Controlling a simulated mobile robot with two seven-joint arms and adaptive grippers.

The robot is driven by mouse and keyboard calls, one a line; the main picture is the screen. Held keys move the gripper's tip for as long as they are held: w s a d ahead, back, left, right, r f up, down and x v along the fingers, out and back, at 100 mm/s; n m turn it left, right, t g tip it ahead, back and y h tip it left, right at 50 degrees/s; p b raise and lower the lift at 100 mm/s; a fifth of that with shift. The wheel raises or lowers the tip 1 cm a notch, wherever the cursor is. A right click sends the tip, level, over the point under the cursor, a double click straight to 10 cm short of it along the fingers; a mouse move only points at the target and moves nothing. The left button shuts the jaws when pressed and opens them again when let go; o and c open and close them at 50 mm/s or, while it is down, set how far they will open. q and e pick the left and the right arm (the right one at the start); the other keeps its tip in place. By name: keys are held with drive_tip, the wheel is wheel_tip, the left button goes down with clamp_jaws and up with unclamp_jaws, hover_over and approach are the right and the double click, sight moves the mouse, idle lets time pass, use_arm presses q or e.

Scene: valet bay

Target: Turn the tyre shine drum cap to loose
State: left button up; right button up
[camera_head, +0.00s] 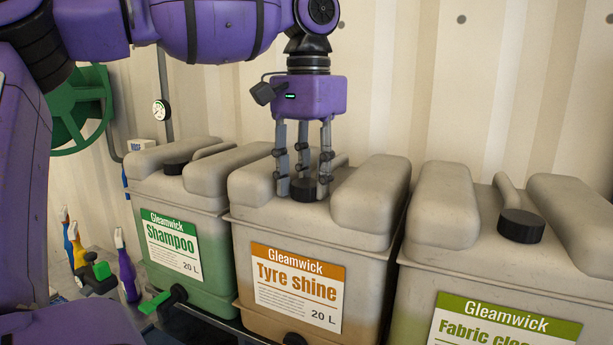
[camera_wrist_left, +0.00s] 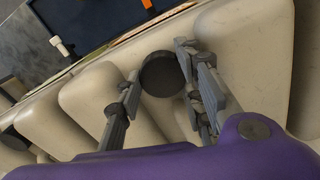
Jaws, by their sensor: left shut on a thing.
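The tyre shine drum (camera_head: 290,235) stands in the middle of the row, beige with an orange label. Its black cap (camera_head: 303,189) sits on top, in the recess between the raised shoulders. My left gripper (camera_head: 303,180) points straight down from above, with its fingers around the cap and shut on it. In the left wrist view the round black cap (camera_wrist_left: 162,74) lies between the fingertips (camera_wrist_left: 160,82). No mark on the cap shows how far it is turned. My right gripper is not in view.
The shampoo drum (camera_head: 180,210) stands to the left and the fabric cleaner drum (camera_head: 500,265) to the right, both close by. A green hose reel (camera_head: 85,112) and a gauge (camera_head: 161,110) are at the wall. Spray bottles (camera_head: 126,265) stand at lower left.

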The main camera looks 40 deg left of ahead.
sight(310, 183)
use_arm(q)
drive_tip(key=n, duration=0.4)
drive_tip(key=shift+f+n, duration=0.1)
drive_tip(key=shift+n, duration=0.2)
drive_tip(key=shift+w, duration=0.1)
idle(0.4)
drive_tip(key=o, duration=1.1)
drive_tip(key=shift+d, duration=0.1)
drive_tip(key=shift+c, duration=0.2)
drive_tip(key=shift+r, duration=4.1)
drive_tip(key=shift+f, duration=0.1)
